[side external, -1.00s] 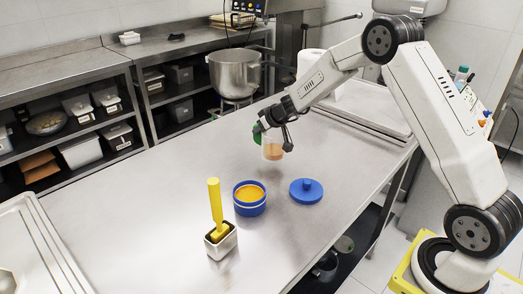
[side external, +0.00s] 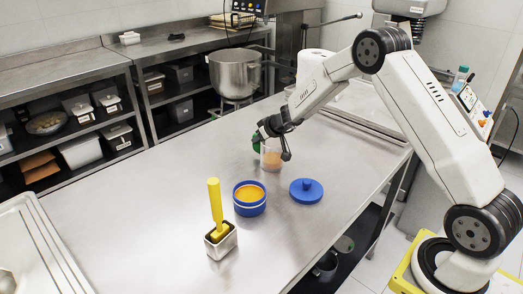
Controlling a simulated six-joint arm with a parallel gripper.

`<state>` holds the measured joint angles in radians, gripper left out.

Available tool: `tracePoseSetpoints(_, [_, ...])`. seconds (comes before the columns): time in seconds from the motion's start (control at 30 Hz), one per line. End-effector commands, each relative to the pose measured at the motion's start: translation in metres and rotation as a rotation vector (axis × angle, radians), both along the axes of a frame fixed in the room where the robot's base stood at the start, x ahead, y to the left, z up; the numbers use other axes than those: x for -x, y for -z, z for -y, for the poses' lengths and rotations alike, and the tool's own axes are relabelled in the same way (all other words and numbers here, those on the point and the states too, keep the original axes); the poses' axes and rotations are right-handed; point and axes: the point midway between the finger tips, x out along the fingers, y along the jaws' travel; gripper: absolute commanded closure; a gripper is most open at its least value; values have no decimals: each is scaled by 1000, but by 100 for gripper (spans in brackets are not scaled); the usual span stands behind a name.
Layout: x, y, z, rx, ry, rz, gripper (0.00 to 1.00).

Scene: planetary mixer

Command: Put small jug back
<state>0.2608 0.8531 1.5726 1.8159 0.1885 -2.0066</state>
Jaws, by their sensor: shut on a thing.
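The small jug (side external: 271,158) is clear, with an orange-brown content in its lower part and a green part (side external: 257,146) at its left side. My gripper (side external: 271,141) is shut on it near its top. The jug is upright, at or just above the steel table behind the blue pot; I cannot tell whether its base touches. My fingers hide part of its upper side.
A blue pot (side external: 250,207) with orange content stands in front of the jug. A blue lid (side external: 306,191) lies to its right. A small metal box (side external: 221,242) holds a yellow-handled tool (side external: 215,200). The table's left part (side external: 120,200) is clear.

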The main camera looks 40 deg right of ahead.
Motion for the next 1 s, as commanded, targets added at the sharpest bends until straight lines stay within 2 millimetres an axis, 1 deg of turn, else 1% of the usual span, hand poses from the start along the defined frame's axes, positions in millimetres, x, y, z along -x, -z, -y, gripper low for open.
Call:
tracePoseSetpoints(0.23, [0,-1,0,0,0,2,100])
tracePoseSetpoints(0.4, [0,2,0,0,0,2,100])
tracePoseSetpoints(0.43, [0,3,0,-1,1,0,71])
tracePoseSetpoints(0.47, [0,3,0,0,0,1,61])
tracePoseSetpoints(0.5, [0,3,0,0,0,0,48])
tracePoseSetpoints(0.53, [0,3,0,0,0,0,39])
tracePoseSetpoints(1.0, [0,1,0,1,-1,0,39])
